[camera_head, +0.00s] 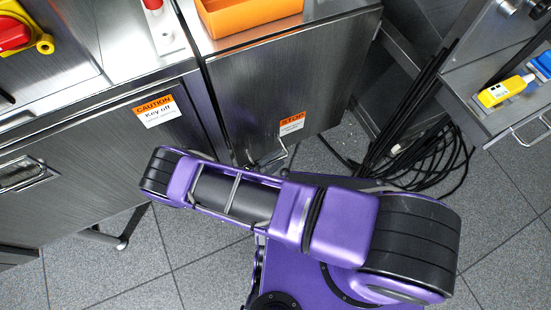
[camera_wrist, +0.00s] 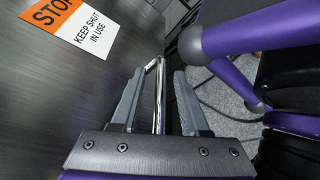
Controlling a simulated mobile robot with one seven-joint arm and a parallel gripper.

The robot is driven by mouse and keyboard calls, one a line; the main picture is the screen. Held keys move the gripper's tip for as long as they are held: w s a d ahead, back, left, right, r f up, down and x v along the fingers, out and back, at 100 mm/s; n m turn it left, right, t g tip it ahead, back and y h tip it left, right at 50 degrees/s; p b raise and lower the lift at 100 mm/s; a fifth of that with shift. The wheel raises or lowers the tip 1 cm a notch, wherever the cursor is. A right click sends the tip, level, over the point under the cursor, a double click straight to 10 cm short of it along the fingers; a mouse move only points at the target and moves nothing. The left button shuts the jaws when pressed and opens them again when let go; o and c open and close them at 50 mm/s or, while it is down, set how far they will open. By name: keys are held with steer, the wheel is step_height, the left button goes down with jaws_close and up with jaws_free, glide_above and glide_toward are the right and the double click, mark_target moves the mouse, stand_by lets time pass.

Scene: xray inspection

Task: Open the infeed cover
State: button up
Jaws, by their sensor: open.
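The infeed cover (camera_head: 290,80) is a dark brushed-metal panel with an orange and white STOP sticker, in the upper middle of the head view. It also fills the left of the wrist view (camera_wrist: 60,95), where the sticker reads "KEEP SHUT IN USE". A shiny metal bar handle (camera_head: 281,156) sits low on the panel. In the wrist view the handle (camera_wrist: 160,90) runs between the two grey fingers of my gripper (camera_wrist: 158,95), which are open on either side of it. In the head view my arm hides most of the gripper.
An orange tray (camera_head: 248,14) sits on top of the machine. A left cabinet door carries a CAUTION sticker (camera_head: 155,111). Black cables (camera_head: 425,150) lie on the tiled floor to the right. A metal shelf with a yellow device (camera_head: 505,91) stands at the right.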

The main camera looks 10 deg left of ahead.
steer(key=shift+c, duration=0.3)
jaws_close()
stand_by(1.1)
